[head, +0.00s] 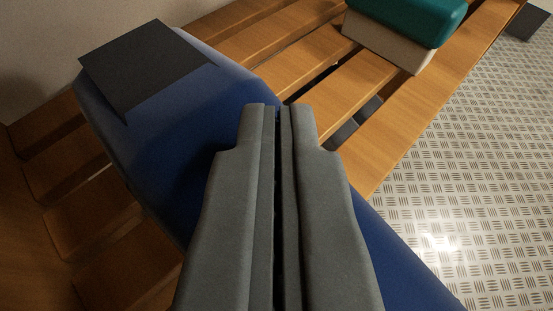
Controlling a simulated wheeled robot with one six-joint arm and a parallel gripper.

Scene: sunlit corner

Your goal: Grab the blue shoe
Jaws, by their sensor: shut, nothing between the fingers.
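My gripper (279,106) is in the middle of the head view, pointing up the picture. Its two grey fingers are pressed together with nothing between them. Behind it, a large smooth blue form (190,110) runs from upper left to lower right. A flat dark panel (140,65) lies on its upper left end. I cannot tell whether this form is a shoe or part of my own body. No clear shoe shape shows. Small dark shapes (343,133) show through a gap between slats, just right of the fingertips; I cannot tell what they are.
A wooden slatted bench (330,85) crosses the view, with gaps between slats. A block with a teal top and pale base (400,30) sits on it at the top. Patterned metal flooring (470,150) lies open at right. A dark flat piece (530,22) lies at top right.

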